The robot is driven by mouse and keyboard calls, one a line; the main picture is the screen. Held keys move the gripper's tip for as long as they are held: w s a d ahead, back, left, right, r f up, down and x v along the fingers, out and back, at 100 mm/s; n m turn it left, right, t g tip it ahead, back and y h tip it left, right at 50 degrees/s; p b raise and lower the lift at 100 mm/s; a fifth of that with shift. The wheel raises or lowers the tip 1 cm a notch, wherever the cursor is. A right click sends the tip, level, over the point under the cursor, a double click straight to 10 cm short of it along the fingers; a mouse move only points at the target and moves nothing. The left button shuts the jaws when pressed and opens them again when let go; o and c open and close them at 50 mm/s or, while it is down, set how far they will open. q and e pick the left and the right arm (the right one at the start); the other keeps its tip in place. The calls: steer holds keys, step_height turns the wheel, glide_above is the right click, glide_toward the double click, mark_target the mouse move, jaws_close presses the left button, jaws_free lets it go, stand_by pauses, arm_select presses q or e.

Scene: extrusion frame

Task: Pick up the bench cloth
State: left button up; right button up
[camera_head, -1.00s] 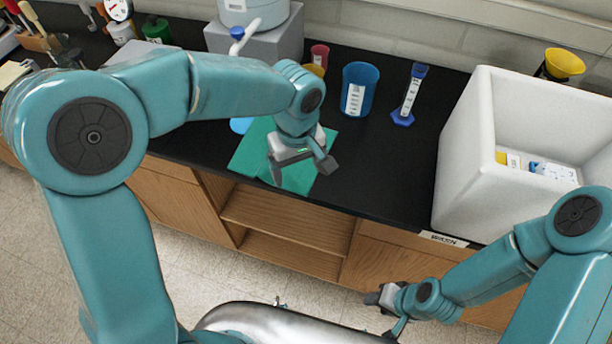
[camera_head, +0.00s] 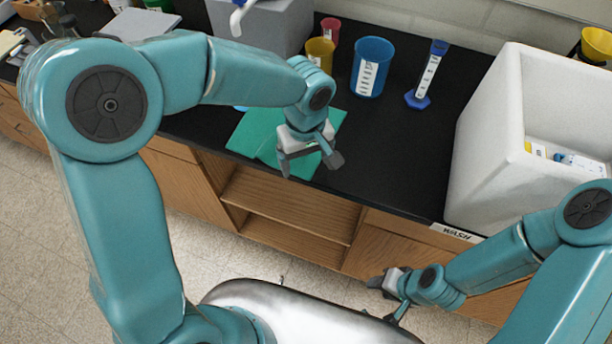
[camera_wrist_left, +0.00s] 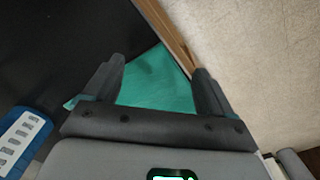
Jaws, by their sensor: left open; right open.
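The bench cloth (camera_head: 252,137) is a flat green cloth on the black bench top, near its front edge. In the head view my left gripper (camera_head: 311,167) is open above the cloth's front part and hides some of it. In the left wrist view the cloth (camera_wrist_left: 158,84) shows between the two open fingers of the left gripper (camera_wrist_left: 158,85), with nothing held. I cannot tell the exact height of the fingers over it. My right gripper (camera_head: 374,282) is open and empty, low in front of the cabinets, away from the cloth.
A blue beaker (camera_head: 371,66), a yellow cup (camera_head: 321,53), a red cup (camera_head: 331,28) and a blue-based cylinder (camera_head: 427,76) stand behind the cloth. A large white box (camera_head: 490,140) stands at the right. Black bench top between cloth and box is clear.

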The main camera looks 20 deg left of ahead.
mark_target(306, 173)
arm_select(q)
step_height(306, 173, down, 2)
steer(key=shift+s+b, duration=0.1)
steer(key=shift+b, duration=0.45)
steer(key=shift+d+f+b, duration=0.1)
steer(key=shift+f+b, duration=0.2)
steer(key=shift+w+f, duration=0.25)
steer(key=shift+w, duration=0.15)
steer(key=shift+s+r, duration=0.2)
steer(key=shift+s, duration=0.1)
steer(key=shift+w+f, duration=0.2)
steer(key=shift+f, duration=0.05)
steer(key=shift+c, duration=0.3)
steer(key=shift+s+r, duration=0.1)
steer(key=shift+s, duration=0.05)
steer(key=c, duration=0.8)
jaws_close()
arm_select(e)
step_height(306, 173, down, 3)
steer(key=shift+s+f, duration=0.1)
